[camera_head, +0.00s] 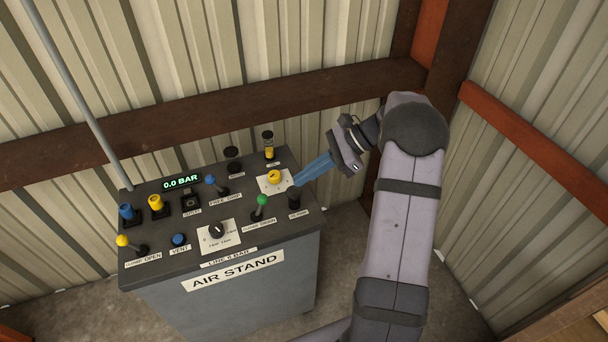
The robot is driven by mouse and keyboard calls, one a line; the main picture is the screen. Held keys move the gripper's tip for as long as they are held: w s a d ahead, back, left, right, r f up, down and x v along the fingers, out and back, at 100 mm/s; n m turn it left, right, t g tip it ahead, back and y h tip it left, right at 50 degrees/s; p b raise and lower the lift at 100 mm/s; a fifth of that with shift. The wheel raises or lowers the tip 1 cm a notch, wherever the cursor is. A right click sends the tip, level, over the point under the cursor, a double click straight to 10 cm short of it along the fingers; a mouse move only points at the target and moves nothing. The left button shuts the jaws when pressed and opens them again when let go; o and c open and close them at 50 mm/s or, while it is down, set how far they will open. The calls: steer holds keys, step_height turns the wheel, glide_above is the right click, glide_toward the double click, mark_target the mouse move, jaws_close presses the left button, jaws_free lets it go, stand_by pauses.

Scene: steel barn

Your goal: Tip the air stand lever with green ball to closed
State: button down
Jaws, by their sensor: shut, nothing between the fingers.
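The lever with the green ball (262,199) stands near the front right of the sloping top panel of the air stand (222,311). My gripper (298,182) has blue fingers, shut and empty, pointing left and down. In the picture it is to the right of the green ball and a little above it, apart from it. The fingertips are close to the yellow knob and a black control; I cannot tell whether they touch either.
A yellow knob (274,176) on a white plate, a black control (294,196) and a black dial (217,231) surround the lever. A blue-ball lever (211,180) and a yellow-ball lever (122,240) stand further left. The display (181,182) reads 0.0 BAR. Corrugated walls enclose the corner.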

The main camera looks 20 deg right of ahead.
mark_target(261, 205)
steer(key=shift+p+x, duration=0.75)
steer(key=shift+x, duration=3.25)
steer(key=shift+r, duration=0.1)
